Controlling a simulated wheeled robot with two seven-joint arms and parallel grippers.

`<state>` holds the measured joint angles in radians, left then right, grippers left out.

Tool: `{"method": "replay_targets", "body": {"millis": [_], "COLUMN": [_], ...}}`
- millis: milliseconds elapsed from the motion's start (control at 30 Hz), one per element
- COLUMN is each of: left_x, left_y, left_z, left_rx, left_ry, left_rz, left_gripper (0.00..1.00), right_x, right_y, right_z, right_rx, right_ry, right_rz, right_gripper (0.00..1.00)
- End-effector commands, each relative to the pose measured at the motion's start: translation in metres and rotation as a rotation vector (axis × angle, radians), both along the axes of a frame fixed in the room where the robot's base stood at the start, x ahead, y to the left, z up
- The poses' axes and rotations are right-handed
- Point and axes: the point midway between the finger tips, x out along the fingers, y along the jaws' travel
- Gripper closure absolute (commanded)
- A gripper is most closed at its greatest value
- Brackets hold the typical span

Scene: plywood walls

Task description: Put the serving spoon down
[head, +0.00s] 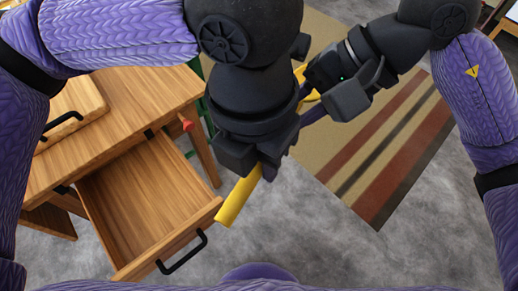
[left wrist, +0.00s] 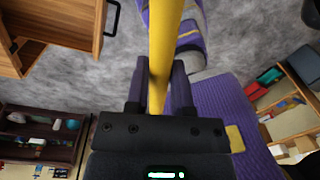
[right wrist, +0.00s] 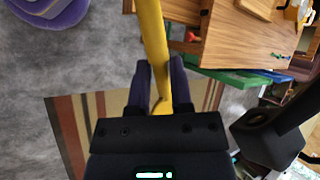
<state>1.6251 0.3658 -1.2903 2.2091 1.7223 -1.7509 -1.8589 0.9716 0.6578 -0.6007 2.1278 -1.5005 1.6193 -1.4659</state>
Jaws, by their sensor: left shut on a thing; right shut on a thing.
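A long yellow object, which I take to be the serving spoon (head: 238,202), slants through the middle of the head view, its lower end near the open drawer's front corner. My left gripper (head: 267,168) is shut on it; the yellow shaft runs between the fingers in the left wrist view (left wrist: 165,40). My right gripper (head: 312,112) is behind and to the right, also shut on a yellow shaft, which shows in the right wrist view (right wrist: 152,40). My left arm hides the middle, so I cannot tell for certain that both yellow parts are one spoon.
A wooden table (head: 140,88) stands at the left with its drawer (head: 140,195) pulled open and empty. A striped rug (head: 385,150) lies on the grey floor (head: 350,250) at right. Shelves (left wrist: 40,125) with small items show in the left wrist view.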

Motion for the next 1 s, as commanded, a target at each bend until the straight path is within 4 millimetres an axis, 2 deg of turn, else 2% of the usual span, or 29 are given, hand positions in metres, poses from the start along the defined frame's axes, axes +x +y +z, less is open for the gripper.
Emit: {"method": "replay_targets", "body": {"millis": [133,167,300,367,667,767,1000], "left_x": [0.0,0.0,0.0,0.0,0.0,0.0,0.0], "left_y": [0.0,0.0,0.0,0.0,0.0,0.0,0.0], "left_z": [0.0,0.0,0.0,0.0,0.0,0.0,0.0], "left_rx": [-0.002,-0.002,-0.002,-0.002,-0.001,-0.001,-0.001], "left_ry": [0.0,0.0,0.0,0.0,0.0,0.0,0.0], "left_rz": [-0.001,-0.001,-0.001,-0.001,-0.001,-0.001,-0.001], "left_gripper": [1.0,1.0,1.0,1.0,1.0,1.0,1.0], "right_x": [0.0,0.0,0.0,0.0,0.001,0.003,0.006], "right_y": [0.0,0.0,0.0,0.0,-0.003,-0.016,-0.058], "right_z": [0.0,0.0,0.0,0.0,0.004,0.019,0.07], "right_rx": [0.001,0.001,0.001,0.001,0.0,-0.001,0.001], "right_ry": [0.0,0.0,0.0,0.0,-0.001,-0.004,-0.003], "right_rz": [0.0,0.0,0.0,0.0,-0.002,-0.005,-0.004], "right_gripper": [1.0,0.72,0.42,0.33,0.33,0.33,0.33]}}
